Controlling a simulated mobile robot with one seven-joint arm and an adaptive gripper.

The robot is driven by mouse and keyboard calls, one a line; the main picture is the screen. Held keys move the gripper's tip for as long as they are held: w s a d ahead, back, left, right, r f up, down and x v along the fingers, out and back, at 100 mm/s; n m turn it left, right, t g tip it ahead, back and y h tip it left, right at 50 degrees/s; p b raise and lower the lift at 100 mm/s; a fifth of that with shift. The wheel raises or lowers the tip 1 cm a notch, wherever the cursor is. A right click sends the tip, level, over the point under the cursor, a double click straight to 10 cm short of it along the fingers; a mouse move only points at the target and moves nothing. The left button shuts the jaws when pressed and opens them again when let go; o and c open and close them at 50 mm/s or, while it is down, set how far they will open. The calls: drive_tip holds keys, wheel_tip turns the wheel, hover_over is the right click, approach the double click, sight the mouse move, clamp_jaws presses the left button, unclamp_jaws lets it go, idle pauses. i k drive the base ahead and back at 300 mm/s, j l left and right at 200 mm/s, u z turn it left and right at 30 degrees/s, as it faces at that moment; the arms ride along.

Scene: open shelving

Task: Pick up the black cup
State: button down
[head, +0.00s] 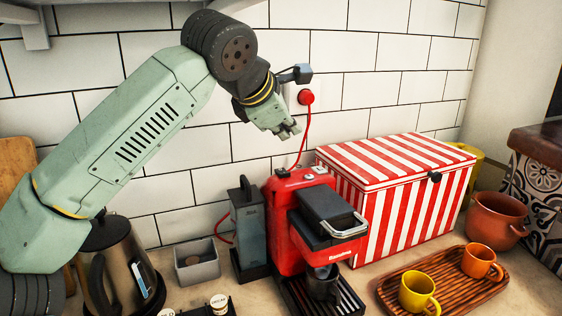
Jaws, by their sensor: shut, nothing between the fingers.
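The black cup (322,282) stands on the drip tray of the red coffee machine (288,222), under its spout. The machine's head partly hides the cup's top.
A wooden tray (388,290) with a yellow cup (418,291) and an orange cup (479,262) lies right of the machine. A red-and-white striped box (392,221) stands behind it. A kettle (122,262) and a grey bin (197,262) stand left. A red cord (308,128) hangs near my gripper.

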sight(321, 285)
drive_tip(key=k, duration=1.5)
